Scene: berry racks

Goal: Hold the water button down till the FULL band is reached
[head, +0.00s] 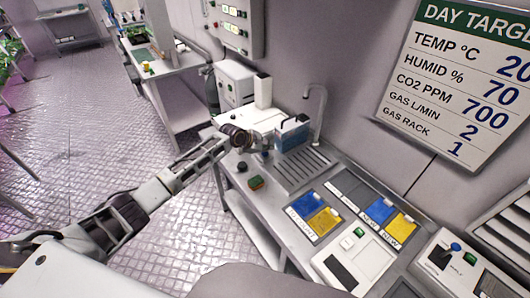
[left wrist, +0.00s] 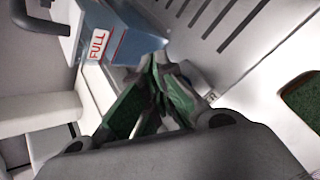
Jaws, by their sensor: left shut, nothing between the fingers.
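A blue water container (head: 291,138) stands on the slotted drain of the steel bench, under a grey tap (head: 318,108). In the left wrist view the container (left wrist: 130,38) shows a white band with FULL in red letters (left wrist: 97,46). I cannot make out the water level inside. My left gripper (head: 264,153) is shut and empty, close in front of the container. In the left wrist view its green-padded fingertips (left wrist: 159,66) meet beside the container's lower corner. The water button is not clearly visible; the fingers may hide it. My right gripper is out of view.
A white machine (head: 236,84) stands behind. A target board (head: 455,80) hangs on the wall.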

